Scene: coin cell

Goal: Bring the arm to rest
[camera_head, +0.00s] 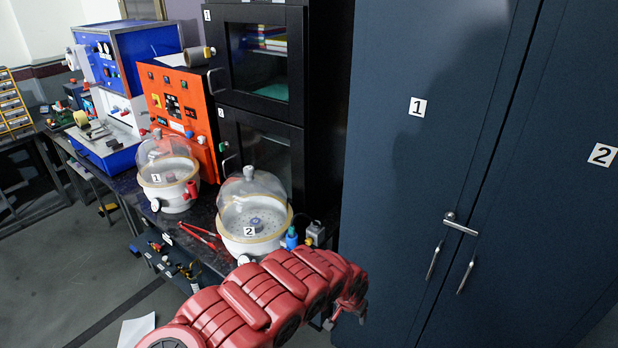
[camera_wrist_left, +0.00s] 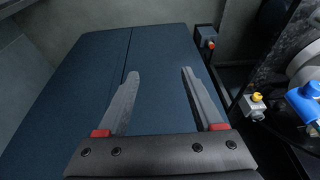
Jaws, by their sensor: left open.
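My left arm (camera_head: 262,298) is red and reaches in from the bottom left of the head view, across the front of the bench toward the dark blue cabinet. Its gripper end (camera_head: 345,308) is small and partly hidden by the arm in that view. In the left wrist view my left gripper (camera_wrist_left: 158,72) is open, with two grey fingers well apart and nothing between them. The dark blue cabinet surface (camera_wrist_left: 85,75) lies beyond the fingers, apart from them. My right gripper is in neither view.
The tall blue cabinet (camera_head: 400,160) with doors marked 1 and 2 fills the right. Two glass-domed vessels, marked 1 (camera_head: 170,178) and 2 (camera_head: 253,215), stand on the bench near red tongs (camera_head: 197,234). An orange panel (camera_head: 180,105) and black cabinet (camera_head: 255,110) stand behind. Open floor (camera_head: 50,260) is at left.

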